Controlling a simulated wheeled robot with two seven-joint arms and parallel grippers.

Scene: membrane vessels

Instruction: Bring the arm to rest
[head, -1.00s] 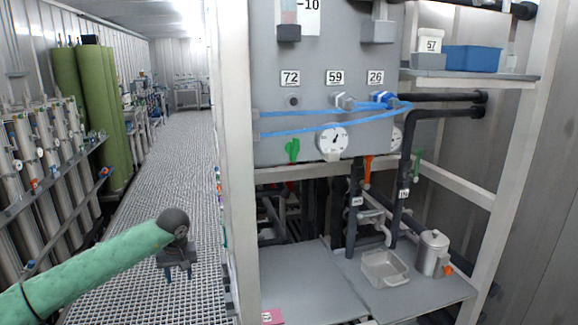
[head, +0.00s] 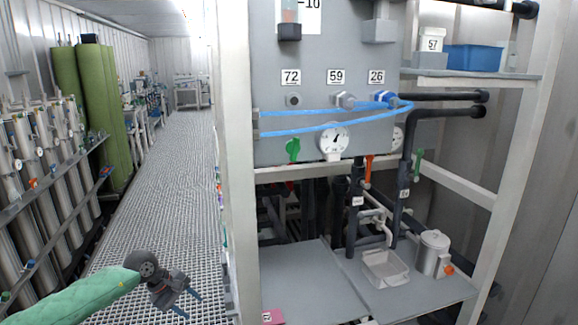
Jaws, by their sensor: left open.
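My left arm comes in from the lower left in a green sleeve (head: 85,294). My left gripper (head: 192,306) is low over the grated floor, left of the white frame post. Its two bluish fingers are apart and point down to the right. Nothing shows between them. It is clear of the post and the panel. My right gripper is not in view.
A white post (head: 236,170) stands just right of my left gripper. The grated aisle (head: 170,180) is free.

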